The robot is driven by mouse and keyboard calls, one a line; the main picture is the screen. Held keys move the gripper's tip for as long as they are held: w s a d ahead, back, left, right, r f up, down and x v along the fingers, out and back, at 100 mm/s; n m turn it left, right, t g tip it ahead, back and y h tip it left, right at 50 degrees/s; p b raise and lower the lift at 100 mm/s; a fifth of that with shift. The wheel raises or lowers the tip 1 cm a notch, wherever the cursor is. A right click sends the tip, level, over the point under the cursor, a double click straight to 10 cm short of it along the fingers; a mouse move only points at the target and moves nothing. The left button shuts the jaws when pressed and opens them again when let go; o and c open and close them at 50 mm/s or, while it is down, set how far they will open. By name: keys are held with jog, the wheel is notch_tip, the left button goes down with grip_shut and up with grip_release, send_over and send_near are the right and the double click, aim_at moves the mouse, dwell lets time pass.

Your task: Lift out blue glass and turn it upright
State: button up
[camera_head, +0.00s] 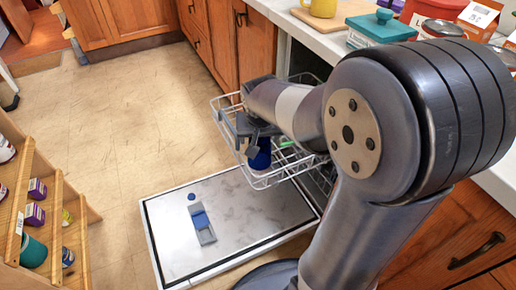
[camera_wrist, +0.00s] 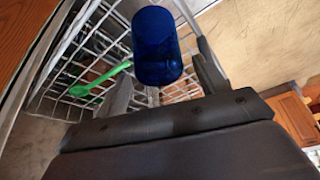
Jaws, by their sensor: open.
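The blue glass (camera_head: 261,156) is in the wire dish rack (camera_head: 270,181), partly hidden by my gripper in the head view. In the wrist view the blue glass (camera_wrist: 157,47) sits just ahead of my gripper (camera_wrist: 165,78), in line with the gap between its fingers. My gripper (camera_head: 257,134) is open and over the glass at the rack's front part. I cannot tell whether the fingers touch the glass, nor clearly which end of it is up.
The open dishwasher door (camera_head: 262,205) lies flat below the rack. A green utensil (camera_wrist: 100,80) lies in the rack beside the glass. A counter with a teal box (camera_head: 380,29) and a yellow mug (camera_head: 323,8) is behind. A wooden shelf (camera_head: 55,215) stands left; the floor between is clear.

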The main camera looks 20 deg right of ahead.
aim_at(260, 139)
jog(key=shift+b+x, duration=1.15)
jog(key=shift+x, duration=2.05)
jog(key=shift+w+d+r, duration=0.1)
jog(key=shift+d, duration=0.1)
jog(key=shift+c, duration=0.3)
jog(key=c, duration=0.8)
jog(key=shift+r, duration=0.1)
